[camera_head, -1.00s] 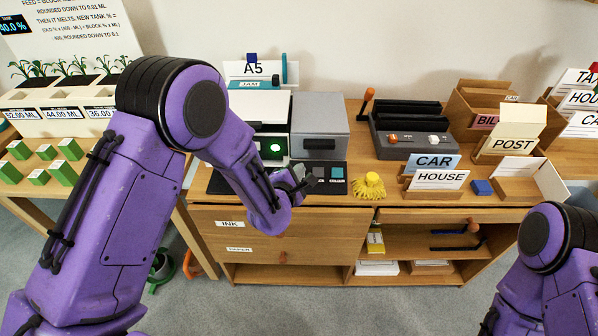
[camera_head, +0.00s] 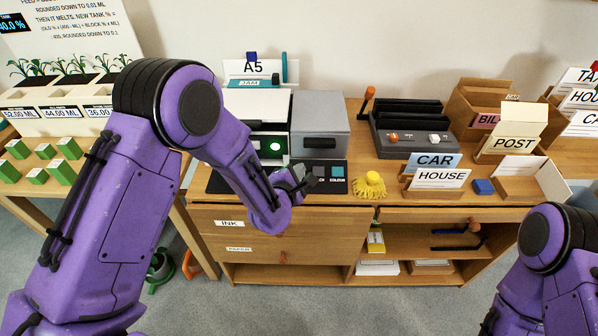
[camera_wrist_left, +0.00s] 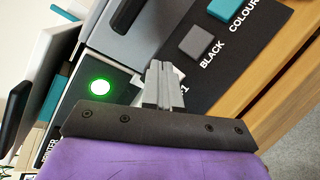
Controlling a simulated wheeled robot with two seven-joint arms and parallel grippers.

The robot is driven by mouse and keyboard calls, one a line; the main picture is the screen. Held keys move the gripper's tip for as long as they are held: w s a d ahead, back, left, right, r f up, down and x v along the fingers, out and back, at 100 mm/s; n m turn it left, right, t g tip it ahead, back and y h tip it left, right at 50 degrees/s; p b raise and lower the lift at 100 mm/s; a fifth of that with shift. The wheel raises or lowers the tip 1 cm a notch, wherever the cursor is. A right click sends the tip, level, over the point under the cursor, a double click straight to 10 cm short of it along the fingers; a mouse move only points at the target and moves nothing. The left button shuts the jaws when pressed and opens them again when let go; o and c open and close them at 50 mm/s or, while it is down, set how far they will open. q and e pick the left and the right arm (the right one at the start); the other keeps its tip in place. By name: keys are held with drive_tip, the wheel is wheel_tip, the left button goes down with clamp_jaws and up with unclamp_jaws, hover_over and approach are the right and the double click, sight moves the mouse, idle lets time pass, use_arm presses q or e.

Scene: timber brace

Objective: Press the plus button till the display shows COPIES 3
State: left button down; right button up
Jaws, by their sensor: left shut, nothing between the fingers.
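The copier (camera_head: 258,107) stands on the wooden cabinet, with a dark front panel and a lit green button (camera_head: 275,147). The green button also shows in the left wrist view (camera_wrist_left: 100,87). My left gripper (camera_head: 304,182) is over the dark control strip in front of the copier, left of the grey and teal squares. In the left wrist view its fingers (camera_wrist_left: 160,72) are together and empty, beside the lit button. I cannot make out the plus button or any COPIES reading; the fingers and arm cover part of the panel. My right gripper is out of view.
A grey BLACK square (camera_wrist_left: 196,42) and a teal COLOUR square (camera_wrist_left: 229,10) lie near the fingers. The CAR and HOUSE cards (camera_head: 437,178) stand further right. My right arm is at the lower right.

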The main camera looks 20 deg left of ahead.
use_arm(q)
drive_tip(key=shift+w+f+b, duration=0.15)
drive_tip(key=shift+f+b, duration=0.15)
idle(0.6)
idle(0.4)
drive_tip(key=shift+s+r+p, duration=0.4)
drive_tip(key=shift+r+p, duration=0.25)
drive_tip(key=shift+r, duration=0.1)
drive_tip(key=shift+s+d+r+p, duration=0.1)
drive_tip(key=shift+r+p, duration=0.2)
drive_tip(key=shift+p, duration=0.05)
drive_tip(key=r+p, duration=0.1)
drive_tip(key=s+r+p, duration=0.2)
drive_tip(key=shift+s+d+r, duration=0.1)
drive_tip(key=shift+d+r, duration=0.2)
drive_tip(key=shift+r, duration=0.05)
idle(1.2)
